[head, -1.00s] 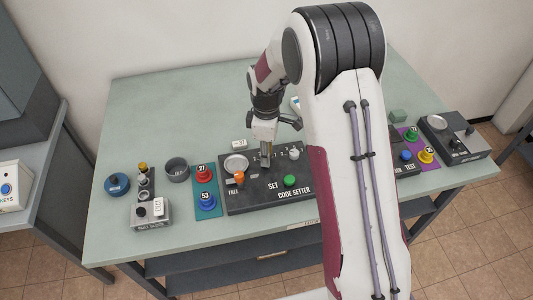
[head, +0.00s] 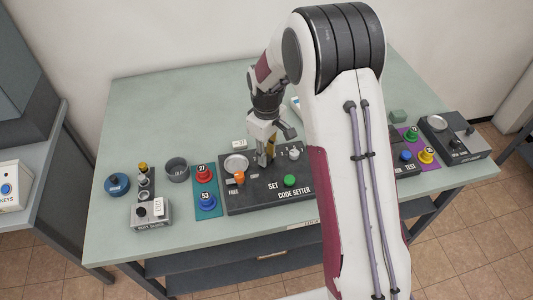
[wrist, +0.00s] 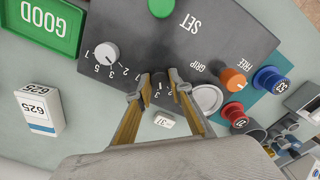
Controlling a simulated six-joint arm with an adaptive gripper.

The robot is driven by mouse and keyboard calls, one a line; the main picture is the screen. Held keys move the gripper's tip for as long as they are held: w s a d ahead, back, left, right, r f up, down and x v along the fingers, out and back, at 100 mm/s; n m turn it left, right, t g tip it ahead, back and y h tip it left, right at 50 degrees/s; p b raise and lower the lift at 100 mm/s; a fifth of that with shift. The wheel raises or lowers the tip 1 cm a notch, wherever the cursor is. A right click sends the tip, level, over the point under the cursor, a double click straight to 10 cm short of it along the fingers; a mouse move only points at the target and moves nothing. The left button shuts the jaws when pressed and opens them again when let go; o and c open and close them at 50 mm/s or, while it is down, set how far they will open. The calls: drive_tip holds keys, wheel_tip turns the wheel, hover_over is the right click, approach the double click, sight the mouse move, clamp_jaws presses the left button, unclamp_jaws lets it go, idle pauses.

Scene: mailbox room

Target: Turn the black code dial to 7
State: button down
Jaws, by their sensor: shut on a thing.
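The code setter box (head: 238,196) is a dark panel on the table. My gripper (head: 265,162) points down onto its upper middle part. In the wrist view the fingertips of my gripper (wrist: 161,88) are on either side of the black code dial (wrist: 160,79), shut on it. The dial is mostly hidden between the fingers. A few printed numbers show around it, but I cannot tell which one it points to.
On the same panel are a white dial (wrist: 106,53), a round silver disc (wrist: 207,97), an orange knob (wrist: 233,79) and a green button (head: 290,180). A red button (head: 204,176) and a blue button (head: 207,202) stand to the left. The back left of the table is clear.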

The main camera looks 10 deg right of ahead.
drive_tip(key=m, duration=0.8)
drive_tip(key=shift+m, duration=0.4)
drive_tip(key=m, duration=0.4)
drive_tip(key=shift+m, duration=2.3)
drive_tip(key=c, duration=1.8)
unclamp_jaws()
drive_tip(key=shift+r, duration=0.1)
